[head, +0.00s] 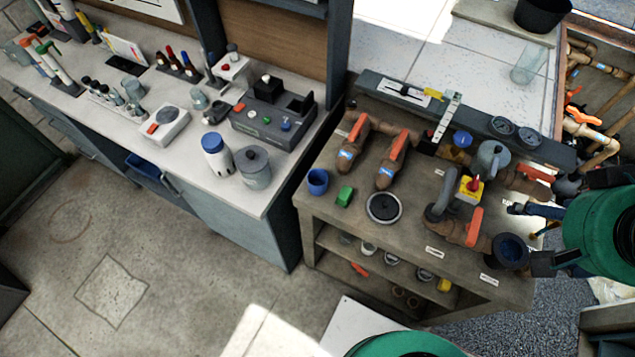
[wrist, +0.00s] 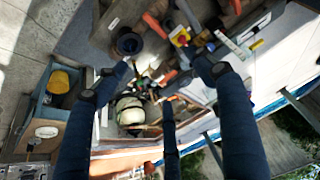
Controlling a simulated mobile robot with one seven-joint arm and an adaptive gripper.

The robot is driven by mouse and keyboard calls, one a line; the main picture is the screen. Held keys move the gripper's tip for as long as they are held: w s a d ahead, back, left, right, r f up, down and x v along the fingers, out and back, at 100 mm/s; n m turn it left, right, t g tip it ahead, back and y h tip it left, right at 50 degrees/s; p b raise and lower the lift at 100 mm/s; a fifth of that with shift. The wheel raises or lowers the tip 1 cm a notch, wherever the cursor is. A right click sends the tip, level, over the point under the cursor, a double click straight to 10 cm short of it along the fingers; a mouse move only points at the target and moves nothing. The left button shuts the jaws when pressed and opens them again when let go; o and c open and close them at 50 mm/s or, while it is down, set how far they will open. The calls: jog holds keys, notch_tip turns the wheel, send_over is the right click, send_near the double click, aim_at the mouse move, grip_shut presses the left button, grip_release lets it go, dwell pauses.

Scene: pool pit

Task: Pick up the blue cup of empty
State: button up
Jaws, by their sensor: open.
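A small blue cup (head: 317,182) stands upright at the left end of the brown workbench (head: 330,225), beside a green block. I cannot make out its inside clearly, and I do not see the cup in the wrist view. My gripper (head: 525,236) is at the right end of the bench, far to the right of the cup, near an open dark pipe end. In the wrist view my gripper (wrist: 165,78) has its dark fingers spread wide apart, with nothing held between them.
Pipes with orange-handled valves (head: 397,145), a black round lid (head: 384,207), a green block (head: 345,195) and the pipe end (head: 510,249) crowd the bench. A grey counter (head: 185,195) with bottles stands left. Open floor (head: 130,280) lies in front.

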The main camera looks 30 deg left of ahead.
jog(key=w+a+f+g+p, duration=0.1)
jog(key=w+a+f, duration=0.1)
jog(key=w+a, duration=0.45)
jog(key=w+a+f+n+g+y, duration=0.1)
jog(key=w+a+f+g, duration=0.15)
jog(key=a, duration=0.65)
jog(key=w+a+f+g+p, duration=0.1)
jog(key=w+a+f, duration=0.1)
jog(key=w+a, duration=0.4)
jog(key=s+a+f+g, duration=0.1)
jog(key=s+a+f, duration=0.1)
jog(key=a+f, duration=0.6)
jog(key=s+a+f+n+g+h+p, duration=0.1)
jog(key=a+f, duration=0.6)
jog(key=a, duration=0.8)
jog(key=shift+s+a+f+p, duration=0.15)
jog(key=shift+s+f+p, duration=0.2)
jog(key=shift+s, duration=0.45)
jog(key=shift+g, duration=0.25)
jog(key=shift+s+f+b, duration=0.15)
jog(key=shift+f+b, duration=0.05)
jog(key=shift+f, duration=1.2)
jog(key=shift+s+f+b, duration=0.15)
jog(key=shift+s+f, duration=0.05)
jog(key=shift+f, duration=1.25)
jog(key=shift+s+f+b, duration=0.15)
jog(key=shift+f+b, duration=0.05)
jog(key=shift+f, duration=1.2)
